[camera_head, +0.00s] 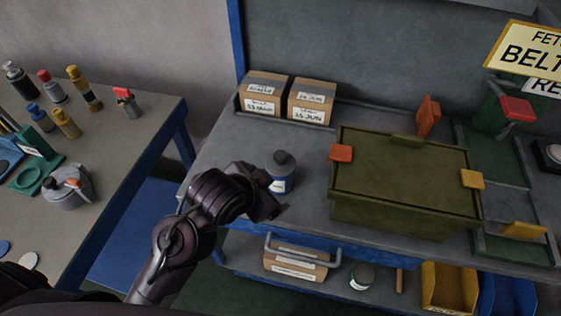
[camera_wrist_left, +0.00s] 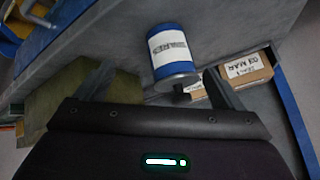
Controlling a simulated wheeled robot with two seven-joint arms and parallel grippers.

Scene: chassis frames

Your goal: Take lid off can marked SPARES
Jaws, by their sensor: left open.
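The can (camera_head: 281,180) is blue with a white label and stands upright on the workbench, left of the green box. In the left wrist view the can (camera_wrist_left: 168,40) shows a label reading in part "ARES". Its grey lid (camera_wrist_left: 172,82) with a dark knob is on the can; the lid (camera_head: 281,158) also shows in the head view. My left gripper (camera_head: 276,207) is open and empty beside the can, on the near side. In the left wrist view its fingers (camera_wrist_left: 158,76) are spread, with the lid between them in the picture. My right gripper is not in view.
A large green box (camera_head: 400,185) with coloured clips stands right of the can. Two cardboard boxes (camera_head: 262,95) sit behind it. A blue-edged shelf below holds a carton (camera_head: 290,265) and yellow bin (camera_head: 448,285). A side table (camera_head: 120,160) at left holds bottles.

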